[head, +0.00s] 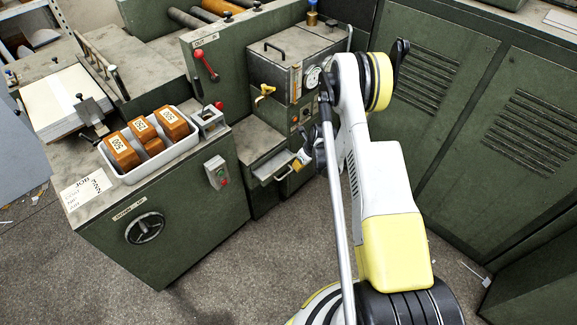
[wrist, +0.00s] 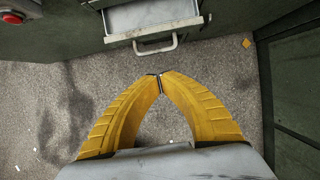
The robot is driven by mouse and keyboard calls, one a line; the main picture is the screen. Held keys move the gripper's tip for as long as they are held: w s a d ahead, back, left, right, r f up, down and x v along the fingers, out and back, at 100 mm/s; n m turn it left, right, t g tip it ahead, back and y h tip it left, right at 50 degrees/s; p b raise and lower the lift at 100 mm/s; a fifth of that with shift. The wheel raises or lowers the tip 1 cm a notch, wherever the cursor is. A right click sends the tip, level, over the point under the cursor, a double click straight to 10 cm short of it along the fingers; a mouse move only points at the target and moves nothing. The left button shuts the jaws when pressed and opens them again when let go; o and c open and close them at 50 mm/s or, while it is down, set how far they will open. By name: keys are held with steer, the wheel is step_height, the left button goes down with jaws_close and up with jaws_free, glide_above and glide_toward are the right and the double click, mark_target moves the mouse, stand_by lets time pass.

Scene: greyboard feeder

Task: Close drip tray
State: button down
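The drip tray (head: 270,168) is a shallow grey metal drawer low on the green machine, standing partly pulled out. It also shows at the top of the wrist view (wrist: 124,19), with its pale bar handle (wrist: 156,47) facing my gripper. My gripper (wrist: 160,84) has yellow fingers whose tips meet, with nothing visible between them. In the wrist view the tips lie below the handle in the picture, apart from it. In the head view my gripper (head: 299,161) is beside the tray's front at its right, partly hidden by my arm.
A green cabinet (head: 213,212) with a handwheel stands left of the tray and carries a white bin of orange-brown blocks. Louvred green cabinets (head: 480,120) stand at the right. The grey floor (head: 235,280) in front is mostly clear. A red knob (wrist: 13,17) shows in the wrist view.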

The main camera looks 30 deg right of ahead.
steer(key=b, duration=0.4)
glide_toward(285, 169)
steer(key=s+a+f, duration=0.1)
steer(key=s+f, duration=0.3)
steer(key=f, duration=0.1)
steer(key=w, duration=0.1)
steer(key=w+a+b, duration=0.1)
steer(key=w, duration=0.1)
steer(key=shift+w+a+f, duration=0.1)
steer(key=shift+w+f, duration=0.1)
steer(key=shift+f, duration=0.05)
steer(key=shift+w+a+r, duration=0.15)
steer(key=shift+w, duration=0.45)
